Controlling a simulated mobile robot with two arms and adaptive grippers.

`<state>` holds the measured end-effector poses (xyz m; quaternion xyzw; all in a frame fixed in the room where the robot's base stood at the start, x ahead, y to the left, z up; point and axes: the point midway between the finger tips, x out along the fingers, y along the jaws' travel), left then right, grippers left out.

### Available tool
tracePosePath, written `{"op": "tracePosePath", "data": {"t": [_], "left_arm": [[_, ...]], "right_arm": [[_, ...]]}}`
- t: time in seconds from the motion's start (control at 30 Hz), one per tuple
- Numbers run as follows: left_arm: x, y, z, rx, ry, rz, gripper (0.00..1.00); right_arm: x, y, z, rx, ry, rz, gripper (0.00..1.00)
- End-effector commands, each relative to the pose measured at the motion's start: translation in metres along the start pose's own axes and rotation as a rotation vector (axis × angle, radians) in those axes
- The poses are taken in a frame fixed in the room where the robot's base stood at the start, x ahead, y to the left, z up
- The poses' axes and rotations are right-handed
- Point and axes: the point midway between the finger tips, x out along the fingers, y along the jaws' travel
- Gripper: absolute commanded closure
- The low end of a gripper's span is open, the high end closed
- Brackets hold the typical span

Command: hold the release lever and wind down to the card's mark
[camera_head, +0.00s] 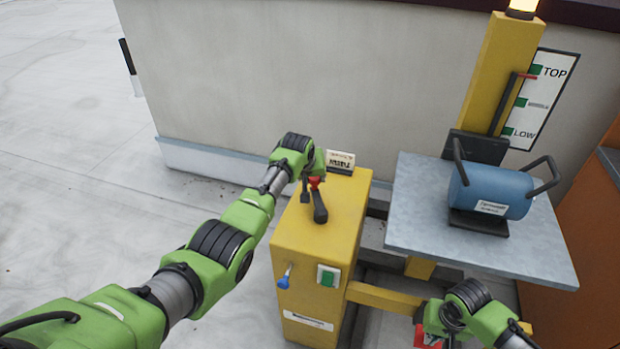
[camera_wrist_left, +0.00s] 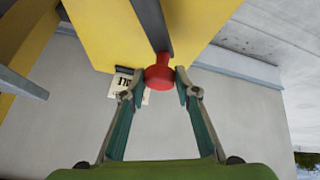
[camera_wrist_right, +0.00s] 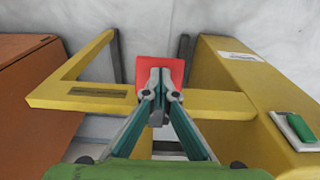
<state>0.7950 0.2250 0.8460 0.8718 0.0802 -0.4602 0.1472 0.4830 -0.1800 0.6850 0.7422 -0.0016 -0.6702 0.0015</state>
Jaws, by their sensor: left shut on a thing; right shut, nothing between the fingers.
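A dark lever arm with a red knob (camera_head: 315,181) lies on top of the yellow cabinet (camera_head: 345,215). My left gripper (camera_wrist_left: 161,84) is shut on this red knob. A small card (camera_head: 340,162) stands at the cabinet's far edge, its lettering too small to read surely. My right gripper (camera_wrist_right: 160,90) is shut and empty, its tips at a red plate (camera_wrist_right: 165,68) by the yellow bar; I cannot tell if they press it. The mark board (camera_head: 541,98) reads TOP, MIDDLE, LOW. A red pointer (camera_head: 525,75) on the mast is near TOP.
A blue cylinder (camera_head: 490,190) with black handles rests on the grey platform (camera_head: 420,225) beside the yellow mast (camera_head: 497,70). An orange-brown box (camera_head: 590,230) stands at the right. A wall closes the back.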

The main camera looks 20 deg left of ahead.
Motion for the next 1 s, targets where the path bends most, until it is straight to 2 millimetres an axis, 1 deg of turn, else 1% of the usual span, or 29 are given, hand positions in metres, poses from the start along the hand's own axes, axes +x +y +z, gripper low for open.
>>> {"op": "tracePosePath", "data": {"t": [0.03,0.07,0.43,0.77,1.0], "left_arm": [[0.000,0.010,0.000,0.000,0.001,0.012,0.97],[0.000,0.011,0.000,-0.001,0.001,0.012,0.97],[0.001,0.013,0.000,-0.002,0.002,0.014,0.97],[0.003,0.031,0.002,-0.001,0.000,0.015,0.97],[0.003,0.032,0.002,-0.002,0.001,0.014,0.97]], "right_arm": [[0.001,-0.001,0.002,-0.001,-0.003,-0.002,1.00],[0.001,-0.001,0.002,-0.001,-0.003,-0.002,1.00],[0.001,-0.001,0.001,0.000,-0.001,-0.001,1.00],[0.001,-0.001,0.000,0.000,0.000,-0.002,1.00],[0.000,0.000,0.000,0.000,0.002,-0.001,1.00]]}}
